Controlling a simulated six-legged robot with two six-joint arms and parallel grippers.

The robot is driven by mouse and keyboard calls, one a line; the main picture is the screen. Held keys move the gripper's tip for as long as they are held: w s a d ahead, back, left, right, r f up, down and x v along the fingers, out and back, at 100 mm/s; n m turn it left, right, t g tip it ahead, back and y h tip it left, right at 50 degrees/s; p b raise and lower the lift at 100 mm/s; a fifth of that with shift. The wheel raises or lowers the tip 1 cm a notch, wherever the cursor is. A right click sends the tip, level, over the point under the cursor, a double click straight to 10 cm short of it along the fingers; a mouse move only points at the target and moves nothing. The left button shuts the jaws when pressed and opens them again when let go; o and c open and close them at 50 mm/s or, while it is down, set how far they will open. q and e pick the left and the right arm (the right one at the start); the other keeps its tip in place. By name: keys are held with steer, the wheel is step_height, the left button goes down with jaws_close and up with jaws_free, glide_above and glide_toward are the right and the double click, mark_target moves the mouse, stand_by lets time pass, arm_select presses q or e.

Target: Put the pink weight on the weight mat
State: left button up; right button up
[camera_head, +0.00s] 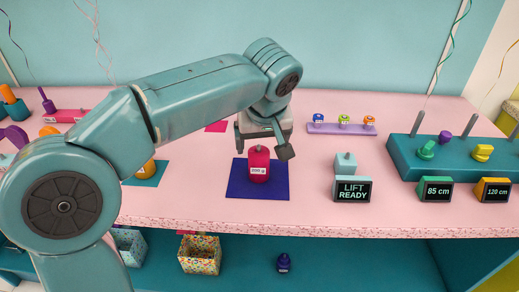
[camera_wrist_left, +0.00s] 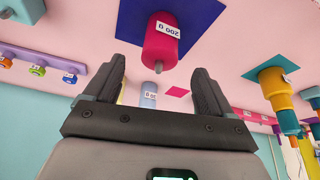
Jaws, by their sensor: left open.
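The pink weight (camera_head: 259,168), a magenta cylinder with a white label, stands upright on a dark blue mat (camera_head: 238,188) in the head view. My left gripper (camera_head: 263,147) is open just above and behind it, with a finger to either side of its top. In the left wrist view, which looks upside down, the pink weight (camera_wrist_left: 161,42) and the blue mat (camera_wrist_left: 206,14) lie beyond the open fingers of my left gripper (camera_wrist_left: 158,72). The weight appears clear of both fingers. My right gripper is not in view.
A purple rack (camera_head: 326,129) with several small coloured pieces stands behind, to the right. The LIFT READY display (camera_head: 353,190) is right of the mat. A teal block (camera_head: 405,158) with posts fills the far right. A pale cylinder (camera_wrist_left: 148,95) stands near a magenta square (camera_wrist_left: 178,92).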

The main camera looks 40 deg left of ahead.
arm_select(q)
steer(key=v, duration=0.3)
stand_by(0.6)
